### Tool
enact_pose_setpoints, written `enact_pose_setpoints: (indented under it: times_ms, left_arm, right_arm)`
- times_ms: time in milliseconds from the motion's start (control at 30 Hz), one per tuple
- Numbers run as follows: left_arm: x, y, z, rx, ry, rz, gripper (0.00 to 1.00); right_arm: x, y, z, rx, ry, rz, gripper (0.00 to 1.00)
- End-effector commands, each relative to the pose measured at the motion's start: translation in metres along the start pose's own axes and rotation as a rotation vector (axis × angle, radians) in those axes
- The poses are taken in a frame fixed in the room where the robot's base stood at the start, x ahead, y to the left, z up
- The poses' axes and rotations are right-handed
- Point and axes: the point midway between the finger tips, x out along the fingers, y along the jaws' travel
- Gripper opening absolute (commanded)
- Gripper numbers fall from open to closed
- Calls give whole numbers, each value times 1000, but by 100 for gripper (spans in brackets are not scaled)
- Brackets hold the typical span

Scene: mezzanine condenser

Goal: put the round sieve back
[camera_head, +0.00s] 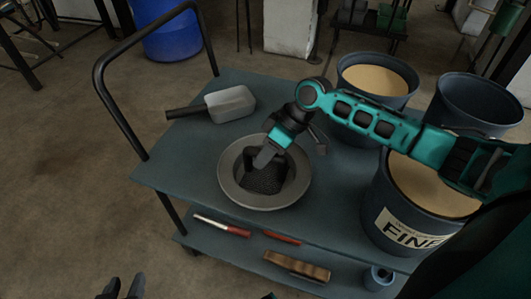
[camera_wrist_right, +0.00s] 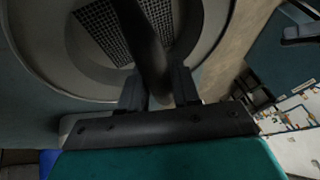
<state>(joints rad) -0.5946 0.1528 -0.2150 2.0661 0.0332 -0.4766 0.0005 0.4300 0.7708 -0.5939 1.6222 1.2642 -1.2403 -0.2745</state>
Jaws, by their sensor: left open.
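The round sieve (camera_head: 261,195) is a wide grey ring with a dark mesh bottom and a dark handle across it. It rests on the top of the blue-grey cart (camera_head: 170,165). In the right wrist view its pale rim (camera_wrist_right: 40,50) and mesh fill the upper left. My right gripper (camera_head: 265,157) is over the middle of the ring. In the wrist view its two fingers (camera_wrist_right: 160,92) stand on either side of the dark handle, which fills the gap between them. My left gripper (camera_head: 122,288) is open and empty at the lower left, apart from the cart.
A grey scoop (camera_head: 231,103) lies behind the sieve. Sand-filled buckets, one labelled FINE (camera_head: 409,228), and an empty-looking bucket (camera_head: 478,102) stand at the right. A brush (camera_head: 297,266) and red-handled tools lie on the lower shelf. The cart's black push rail (camera_head: 128,128) rises at the left.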

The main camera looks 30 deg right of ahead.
Motion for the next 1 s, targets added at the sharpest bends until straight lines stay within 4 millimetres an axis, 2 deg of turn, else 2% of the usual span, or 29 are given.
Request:
enact_pose_setpoints:
  times_ms: [33,233,533,667,1000]
  left_arm:
    - [0,0,0,0,0,0,43]
    - [0,0,0,0,1,0,43]
    - [-1,0,-2,-3,3,0,43]
    - [-4,1,-7,-4,4,-1,43]
    - [-13,1,-21,-4,5,0,43]
  right_arm:
    - [0,0,0,0,0,0,37]
    - [0,0,0,0,0,-1,55]
    - [-5,-1,-1,0,0,1,55]
    - [-23,0,-2,0,-1,3,55]
    - [-95,-1,-2,0,-1,1,55]
